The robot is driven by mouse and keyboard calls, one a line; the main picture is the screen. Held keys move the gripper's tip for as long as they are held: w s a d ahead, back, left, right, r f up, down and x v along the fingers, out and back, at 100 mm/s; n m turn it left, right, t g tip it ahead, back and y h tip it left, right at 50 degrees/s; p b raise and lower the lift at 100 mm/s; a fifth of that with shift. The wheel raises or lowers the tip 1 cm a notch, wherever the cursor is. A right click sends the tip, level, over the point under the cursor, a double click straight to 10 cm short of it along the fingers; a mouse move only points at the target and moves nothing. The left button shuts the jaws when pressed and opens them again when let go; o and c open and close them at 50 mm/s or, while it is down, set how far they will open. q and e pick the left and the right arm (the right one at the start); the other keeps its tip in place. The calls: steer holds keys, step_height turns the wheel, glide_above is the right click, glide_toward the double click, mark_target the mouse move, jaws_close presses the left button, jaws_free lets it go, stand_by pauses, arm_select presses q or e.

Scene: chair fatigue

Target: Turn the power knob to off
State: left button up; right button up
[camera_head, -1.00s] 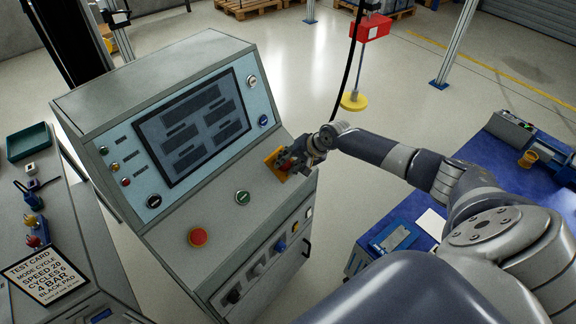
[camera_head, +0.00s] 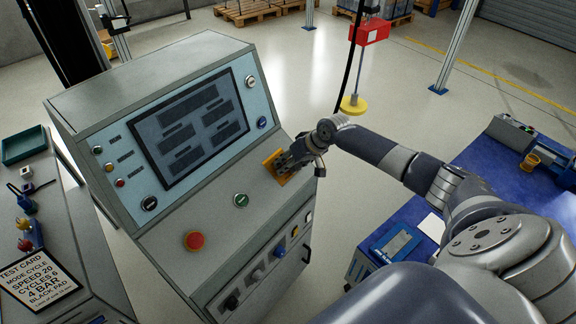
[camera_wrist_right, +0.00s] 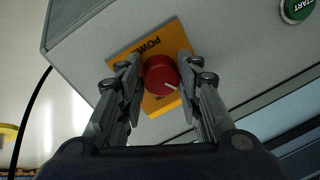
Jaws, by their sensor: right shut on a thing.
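The red power knob (camera_wrist_right: 160,74) sits on a yellow-orange plate (camera_wrist_right: 124,54) lettered POWER, which appears upside down in the right wrist view. A white line on the knob points to the lower right of that view. My right gripper (camera_wrist_right: 160,78) has a finger on each side of the knob and is shut on it. In the head view my right gripper (camera_head: 288,162) is at the plate (camera_head: 272,164), near the right edge of the console (camera_head: 170,235), and hides the knob. My left gripper is not in view.
The console also has a screen (camera_head: 190,128), a green start button (camera_head: 241,200), which also shows in the wrist view (camera_wrist_right: 297,9), and a red button (camera_head: 194,241). A test card (camera_head: 38,284) lies at left. A blue-topped table (camera_head: 470,160) stands at right.

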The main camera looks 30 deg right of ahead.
steer(key=shift+s+f, duration=0.1)
stand_by(0.3)
steer(key=o, duration=1.1)
steer(key=shift+c, duration=0.2)
steer(key=v, duration=1.2)
steer(key=shift+a+f, duration=0.1)
